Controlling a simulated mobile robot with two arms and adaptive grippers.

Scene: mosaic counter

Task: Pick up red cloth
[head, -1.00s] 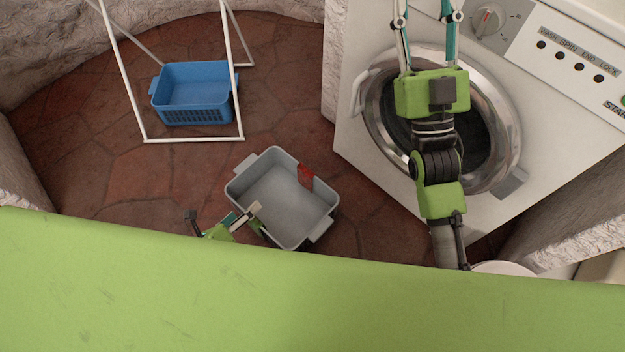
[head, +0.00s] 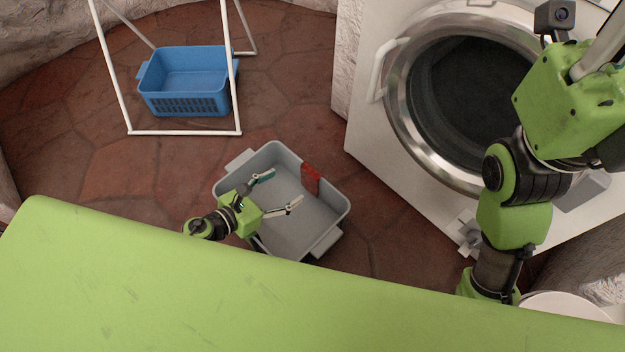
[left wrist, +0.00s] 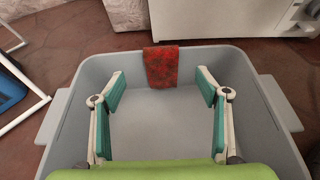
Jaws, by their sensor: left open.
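The red cloth (head: 311,179) hangs over the far right wall of a grey basket (head: 337,212) on the floor. In the left wrist view the cloth (left wrist: 161,67) drapes over the middle of the basket's far wall, ahead of my fingers. My left gripper (head: 284,188) is open and empty over the basket. In the left wrist view its two fingers (left wrist: 160,90) are spread to either side, short of the cloth and not touching it. My right arm's green gripper body (head: 570,95) is at the right; its fingertips are not visible.
A blue basket (head: 188,103) sits inside a white frame (head: 185,133) at the back left. Brown tiled floor (head: 120,175) lies clear left of the grey basket.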

